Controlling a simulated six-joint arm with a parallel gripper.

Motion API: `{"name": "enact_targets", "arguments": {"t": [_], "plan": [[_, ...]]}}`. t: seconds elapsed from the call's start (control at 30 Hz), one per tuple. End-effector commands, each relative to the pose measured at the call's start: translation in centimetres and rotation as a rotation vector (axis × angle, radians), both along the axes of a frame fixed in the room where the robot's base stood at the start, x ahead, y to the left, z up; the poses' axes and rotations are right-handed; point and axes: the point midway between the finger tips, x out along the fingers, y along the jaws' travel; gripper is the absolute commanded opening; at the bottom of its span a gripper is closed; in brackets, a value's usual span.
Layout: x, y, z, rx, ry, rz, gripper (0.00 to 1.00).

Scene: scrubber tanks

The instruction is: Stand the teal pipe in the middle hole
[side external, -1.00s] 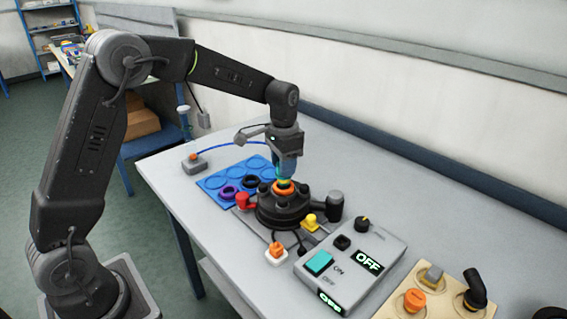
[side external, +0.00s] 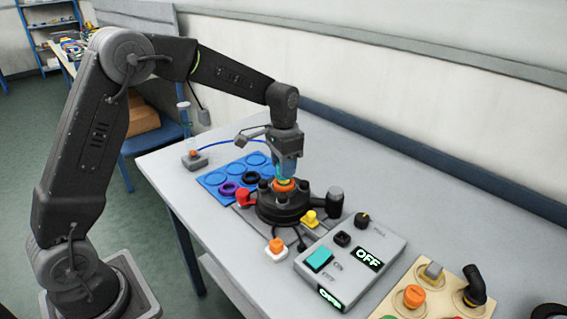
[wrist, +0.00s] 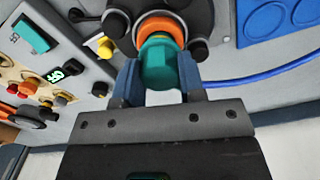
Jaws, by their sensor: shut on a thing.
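My gripper (side external: 287,172) is shut on the teal pipe (wrist: 158,62), with its blue fingers on either side of it. In the side external view, the gripper points down over the black round tank base (side external: 283,205), and only a little teal shows between the fingers. The pipe's lower end meets an orange ring (wrist: 163,27) at the middle of the base, which also shows in the side external view (side external: 284,186). The hole itself is hidden, so I cannot tell how deep the pipe sits.
Dark knobs, a red fitting (side external: 244,197) and a yellow fitting (side external: 311,218) surround the base. A blue tray (side external: 213,180) with round recesses lies behind left. A grey control box (side external: 350,262) reading OFF and a beige panel (side external: 398,301) stand at the front right.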

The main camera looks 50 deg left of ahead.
Motion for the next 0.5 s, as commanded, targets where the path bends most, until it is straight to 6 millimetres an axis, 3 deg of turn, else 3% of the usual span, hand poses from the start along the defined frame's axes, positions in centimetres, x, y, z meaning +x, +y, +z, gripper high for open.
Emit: {"name": "enact_targets", "arguments": {"t": [0.5], "plan": [[0.00,0.01,-0.47,0.000,0.001,0.000,0.08]]}}
